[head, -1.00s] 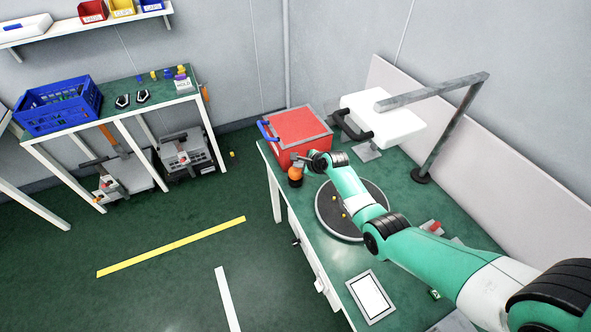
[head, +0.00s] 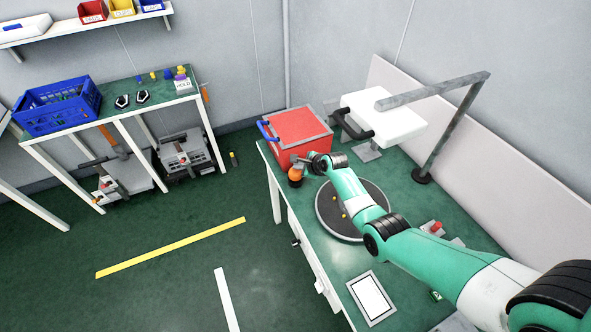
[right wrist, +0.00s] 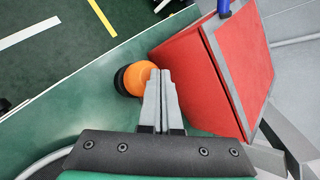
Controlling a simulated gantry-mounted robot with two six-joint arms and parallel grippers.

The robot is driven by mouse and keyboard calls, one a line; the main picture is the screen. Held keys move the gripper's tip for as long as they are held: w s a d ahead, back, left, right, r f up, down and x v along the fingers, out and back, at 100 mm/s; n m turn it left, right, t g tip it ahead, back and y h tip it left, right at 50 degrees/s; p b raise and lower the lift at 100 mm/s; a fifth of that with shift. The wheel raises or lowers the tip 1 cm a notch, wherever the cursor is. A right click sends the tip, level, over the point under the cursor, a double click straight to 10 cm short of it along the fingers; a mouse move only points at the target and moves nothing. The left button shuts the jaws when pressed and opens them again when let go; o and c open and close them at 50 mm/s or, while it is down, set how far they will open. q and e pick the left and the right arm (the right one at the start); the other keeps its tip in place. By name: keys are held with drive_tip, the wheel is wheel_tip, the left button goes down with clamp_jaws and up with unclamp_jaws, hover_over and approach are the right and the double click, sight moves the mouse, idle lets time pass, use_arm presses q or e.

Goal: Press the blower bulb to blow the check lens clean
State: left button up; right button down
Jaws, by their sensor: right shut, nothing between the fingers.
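The blower bulb (head: 295,174) is orange with a black part and stands at the left edge of the green bench, in front of the red box. It also shows in the right wrist view (right wrist: 136,79), just left of the fingertips. My right gripper (head: 303,161) is shut and empty. In the right wrist view its fingertips (right wrist: 160,76) are close against the bulb's right side; whether they touch it I cannot tell. I cannot make out the check lens for certain. My left gripper is not in view.
The red box (head: 301,134) with a blue handle stands right behind the bulb. A round dark turntable (head: 325,218) with small yellow pieces lies under my right arm. A white-topped device (head: 394,122) and a grey lamp stand (head: 467,105) are at the back right. A framed white panel (head: 371,297) lies in front.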

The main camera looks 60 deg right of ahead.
sight(298, 171)
drive_tip(key=shift+f, duration=0.4)
drive_tip(key=shift+r, duration=0.1)
idle(0.4)
drive_tip(key=shift+r+p, duration=1)
drive_tip(key=shift+r, duration=0.1)
wheel_tip(298, 171, up, 5)
drive_tip(key=p, duration=0.5)
